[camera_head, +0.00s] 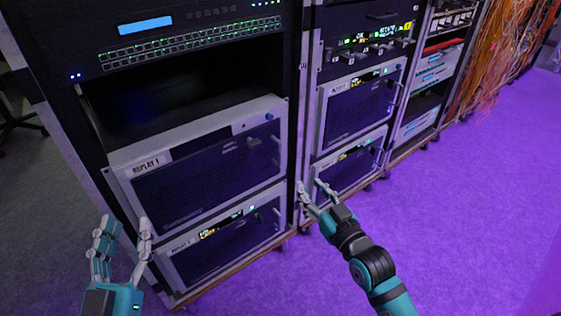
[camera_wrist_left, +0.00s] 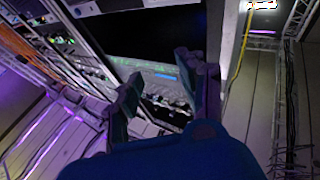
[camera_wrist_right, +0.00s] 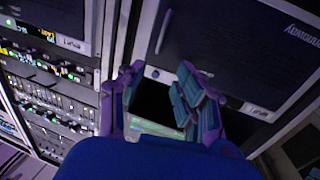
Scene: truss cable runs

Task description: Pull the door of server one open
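The front labelled "REPLAY 1" (camera_head: 205,170) is a dark mesh door in a light frame, closed in the left rack. It has a handle (camera_head: 274,144) near its right edge and a round lock above it. No label reading "server one" is legible. My left gripper (camera_head: 122,228) is open and empty, in front of the left rack's lower left corner. My right gripper (camera_head: 312,188) is open and empty, in front of the upright between the left and middle racks, apart from the door handle. Its fingers (camera_wrist_right: 155,75) are spread in the right wrist view, with a handle (camera_wrist_right: 162,32) beyond them.
A similar closed unit (camera_head: 225,244) sits below REPLAY 1, and an empty dark bay (camera_head: 180,95) is above it. The middle rack holds two more closed fronts (camera_head: 360,105). Orange cables (camera_head: 490,60) hang at the far right. The purple-lit floor (camera_head: 460,200) is clear.

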